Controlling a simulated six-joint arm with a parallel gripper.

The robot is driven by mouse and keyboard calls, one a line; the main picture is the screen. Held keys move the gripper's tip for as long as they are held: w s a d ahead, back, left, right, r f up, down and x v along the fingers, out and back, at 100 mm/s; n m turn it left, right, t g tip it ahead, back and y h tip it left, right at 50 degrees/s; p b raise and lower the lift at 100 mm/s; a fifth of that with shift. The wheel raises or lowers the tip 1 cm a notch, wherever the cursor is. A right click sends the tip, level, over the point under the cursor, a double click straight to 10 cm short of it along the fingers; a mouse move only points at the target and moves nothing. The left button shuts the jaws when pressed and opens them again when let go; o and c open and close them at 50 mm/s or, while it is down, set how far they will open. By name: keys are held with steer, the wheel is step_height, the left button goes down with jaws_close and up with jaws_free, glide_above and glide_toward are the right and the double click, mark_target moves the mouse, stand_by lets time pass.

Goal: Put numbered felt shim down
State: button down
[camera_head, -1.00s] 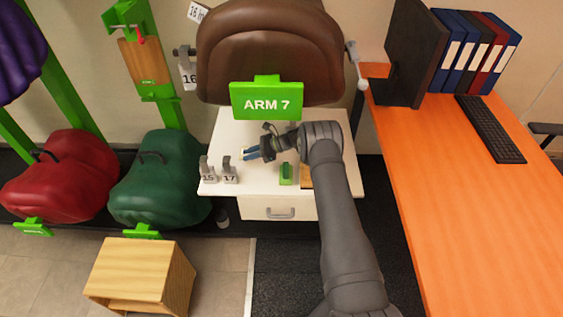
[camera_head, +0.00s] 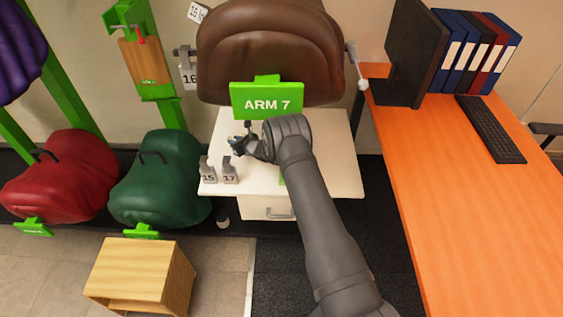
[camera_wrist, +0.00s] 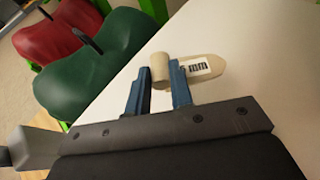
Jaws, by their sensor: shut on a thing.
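The felt shim (camera_wrist: 206,69) is a beige, rounded flat piece with a printed white label ending in "mm" and a short cylindrical knob at its left end. In the wrist view, my gripper (camera_wrist: 161,78) has its two blue fingers on either side of the knob and is shut on it. In the head view, my gripper (camera_head: 236,146) is over the left part of the white cabinet top (camera_head: 330,175). I cannot make out the shim there. I cannot tell whether the shim touches the top or hangs just above it.
Grey tagged pieces 15 (camera_head: 208,170) and 17 (camera_head: 229,172) stand at the cabinet's front left, close to my gripper. The green "ARM 7" sign (camera_head: 267,101) and brown saddle (camera_head: 272,50) are behind. A green saddle (camera_head: 160,180) lies left. The cabinet's right side is clear.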

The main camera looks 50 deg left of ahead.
steer(key=shift+f, duration=2.5)
steer(key=shift+f, duration=0.1)
steer(key=c, duration=1.3)
jaws_free()
steer(key=shift+d+r, duration=0.3)
steer(key=shift+d, duration=0.1)
steer(key=v, duration=1.1)
steer(key=shift+s+d, duration=0.1)
steer(key=shift+f, duration=0.1)
